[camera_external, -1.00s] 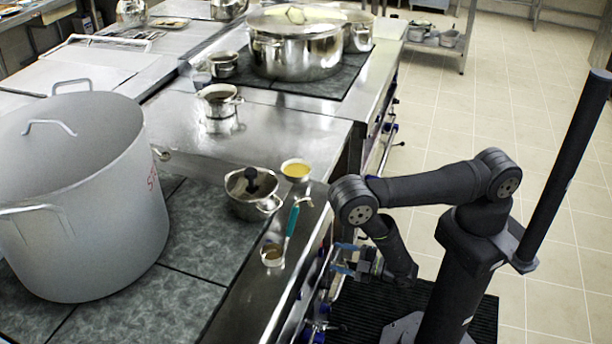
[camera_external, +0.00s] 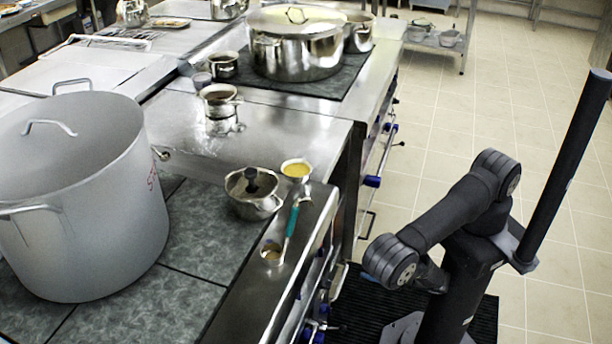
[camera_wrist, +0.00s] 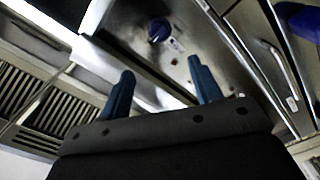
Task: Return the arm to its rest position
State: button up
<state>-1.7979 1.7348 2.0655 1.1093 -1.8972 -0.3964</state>
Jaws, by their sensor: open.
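My arm (camera_external: 440,225) is folded back close to its column, over the dark floor mat and off the counter. In the external view my gripper is hidden behind my own arm links. In the wrist view my gripper (camera_wrist: 158,92) shows two blue fingers held wide apart with nothing between them. Beyond the fingers is the steel front of the stove, with a dark blue knob (camera_wrist: 159,30).
A large stockpot (camera_external: 85,200) stands on the left hob. Tiled floor (camera_external: 450,100) is open behind my arm.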

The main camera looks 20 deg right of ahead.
jog(key=x, duration=1.5)
jog(key=shift+w+a, duration=0.15)
jog(key=shift+w, duration=0.1)
jog(key=shift+w+a, duration=0.1)
jog(key=shift+a, duration=0.1)
jog(key=m, duration=0.6)
dwell(0.4)
jog(key=n, duration=0.5)
jog(key=shift+n, duration=0.4)
jog(key=v, duration=0.7)
